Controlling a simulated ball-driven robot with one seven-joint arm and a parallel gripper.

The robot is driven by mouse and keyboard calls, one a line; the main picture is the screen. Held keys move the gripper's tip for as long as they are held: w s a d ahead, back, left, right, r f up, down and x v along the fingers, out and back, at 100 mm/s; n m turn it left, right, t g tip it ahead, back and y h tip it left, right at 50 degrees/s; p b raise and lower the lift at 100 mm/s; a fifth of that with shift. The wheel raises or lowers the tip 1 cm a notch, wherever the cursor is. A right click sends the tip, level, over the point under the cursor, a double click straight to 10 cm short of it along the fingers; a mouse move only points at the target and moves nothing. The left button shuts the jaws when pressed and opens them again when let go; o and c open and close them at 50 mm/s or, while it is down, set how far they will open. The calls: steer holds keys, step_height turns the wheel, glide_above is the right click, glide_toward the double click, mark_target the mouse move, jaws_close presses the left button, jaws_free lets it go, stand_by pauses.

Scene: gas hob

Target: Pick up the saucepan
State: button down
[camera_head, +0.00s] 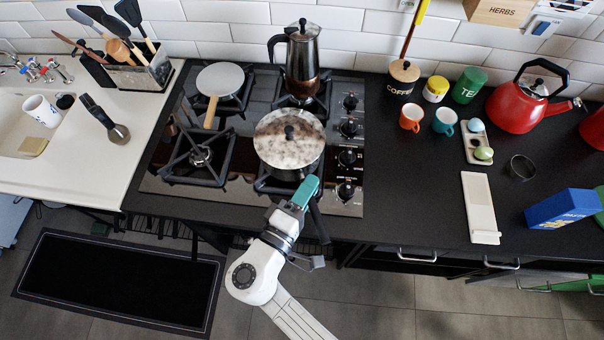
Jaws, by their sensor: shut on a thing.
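The saucepan (288,147) stands on the front right burner of the gas hob. It has a mottled pale lid with a dark knob, and its dark side shows below the lid. My gripper (307,187), with a teal part at its end, reaches up from below to the front right side of the saucepan. It is shut on the saucepan's handle, of which a dark length shows below the gripper. The fingertips and the grip itself are mostly hidden. I cannot tell whether the saucepan is clear of the burner grate.
A moka pot (299,62) stands on the burner behind. A small pan (218,82) with a wooden handle is on the back left burner. The front left burner (200,156) is bare. Control knobs (348,158) line the hob's right side. Dark counter (415,185) is free to the right.

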steer(key=shift+r, duration=0.3)
